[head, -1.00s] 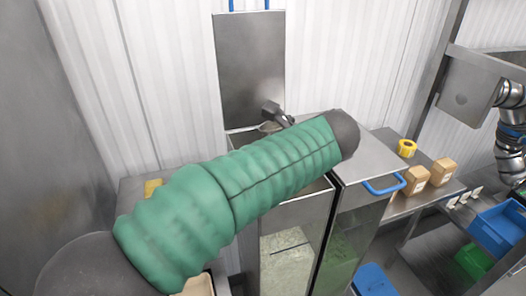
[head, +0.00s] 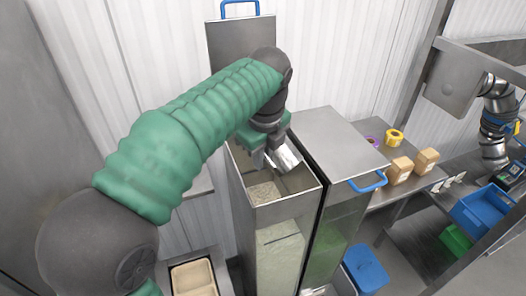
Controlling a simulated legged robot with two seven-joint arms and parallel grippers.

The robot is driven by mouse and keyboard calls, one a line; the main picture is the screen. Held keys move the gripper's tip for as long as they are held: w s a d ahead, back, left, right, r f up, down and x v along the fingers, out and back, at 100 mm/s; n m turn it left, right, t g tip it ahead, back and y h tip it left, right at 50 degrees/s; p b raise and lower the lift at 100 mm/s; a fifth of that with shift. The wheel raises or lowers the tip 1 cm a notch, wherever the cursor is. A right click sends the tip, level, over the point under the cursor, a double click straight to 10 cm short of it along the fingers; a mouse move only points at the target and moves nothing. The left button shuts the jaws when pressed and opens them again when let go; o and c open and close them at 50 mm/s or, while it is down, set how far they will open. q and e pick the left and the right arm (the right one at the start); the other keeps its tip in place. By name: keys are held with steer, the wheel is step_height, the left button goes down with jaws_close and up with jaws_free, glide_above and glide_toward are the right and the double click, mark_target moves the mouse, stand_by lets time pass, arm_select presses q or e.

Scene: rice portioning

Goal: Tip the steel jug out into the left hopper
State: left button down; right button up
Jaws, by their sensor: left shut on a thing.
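The left hopper (head: 237,202) is a tall steel bin with a clear front window. Its lid (head: 236,42) stands raised behind it, and pale grains (head: 264,193) show inside. My left arm, in a green sleeve, reaches over it from the left. My left gripper (head: 267,152) points down at the hopper's open mouth and is shut on the shiny steel jug (head: 286,158). The jug is tilted over the opening. Its mouth and contents cannot be made out, and no falling stream is clear. My right gripper is not in view.
A second hopper with a closed steel lid (head: 333,140) and blue handle stands just right. A side table holds brown packets (head: 400,169) and yellow tape (head: 395,137). Blue bins (head: 480,210) and another robot arm (head: 497,125) are at far right. A beige tray (head: 193,279) lies below.

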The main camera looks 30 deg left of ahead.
arm_select(q)
steer(key=shift+a+r+h+p, duration=0.1)
steer(key=shift+r+h+p, duration=0.25)
steer(key=shift+r+h, duration=0.1)
steer(key=shift+r+h+b, duration=0.1)
steer(key=shift+h+b, duration=0.2)
steer(key=shift+h, duration=0.25)
steer(key=shift+r+g+h, duration=0.35)
steer(key=shift+g+h, duration=0.05)
steer(key=shift+h, duration=0.2)
steer(key=h, duration=0.1)
steer(key=d+r+h, duration=0.1)
steer(key=h, duration=0.1)
steer(key=shift+r+n+g, duration=0.25)
steer(key=shift+n+g, duration=0.05)
steer(key=shift+r+h, duration=0.2)
steer(key=shift+h, duration=0.1)
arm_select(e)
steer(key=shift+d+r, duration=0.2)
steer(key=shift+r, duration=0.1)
arm_select(q)
steer(key=shift+a, duration=0.3)
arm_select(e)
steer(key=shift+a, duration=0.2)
arm_select(q)
steer(key=shift+d, duration=0.3)
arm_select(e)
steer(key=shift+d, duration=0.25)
